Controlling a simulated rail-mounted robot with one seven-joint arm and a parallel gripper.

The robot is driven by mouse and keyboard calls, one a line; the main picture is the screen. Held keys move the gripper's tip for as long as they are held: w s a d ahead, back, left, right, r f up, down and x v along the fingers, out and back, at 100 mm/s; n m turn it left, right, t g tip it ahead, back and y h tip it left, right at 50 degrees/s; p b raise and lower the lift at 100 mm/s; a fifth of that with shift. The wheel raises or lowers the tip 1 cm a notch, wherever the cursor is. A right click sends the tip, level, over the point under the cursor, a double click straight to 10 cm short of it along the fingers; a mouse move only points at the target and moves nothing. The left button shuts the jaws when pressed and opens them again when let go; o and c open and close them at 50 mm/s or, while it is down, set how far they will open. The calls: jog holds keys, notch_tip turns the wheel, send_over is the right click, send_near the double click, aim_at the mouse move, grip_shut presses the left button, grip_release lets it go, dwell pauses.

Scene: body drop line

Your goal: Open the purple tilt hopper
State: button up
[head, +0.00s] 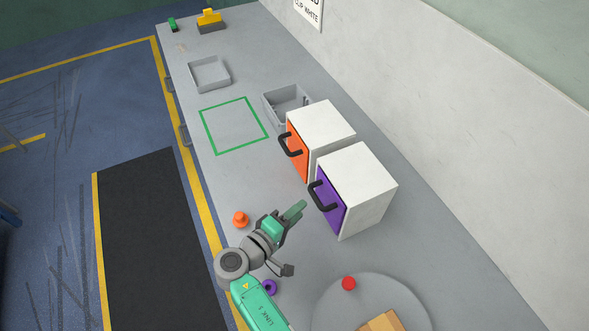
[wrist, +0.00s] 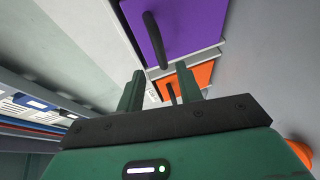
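The purple tilt hopper (head: 362,184) is a white box with a purple front (head: 331,208) and a black bar handle (head: 320,196). Its front looks closed in the head view. My gripper (head: 298,210) is just left of and below the handle in the head view, apart from it. In the wrist view the purple front (wrist: 182,28) and its handle (wrist: 154,40) lie beyond the fingers at the top. My gripper's two fingers (wrist: 160,84) stand apart with nothing between them.
An orange-fronted hopper (head: 321,124) stands right beside the purple one. An orange knob-like object (head: 241,218) and a purple ring (head: 269,287) lie near my arm. A round grey plate (head: 335,310) carries a red object (head: 348,283) and a cardboard-coloured box (head: 382,322).

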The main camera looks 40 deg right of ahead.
aim_at(316, 198)
jog(key=x, duration=0.7)
jog(key=shift+s+d+f, duration=0.2)
jog(key=shift+s+d, duration=0.1)
jog(key=shift+s, duration=0.05)
grip_shut()
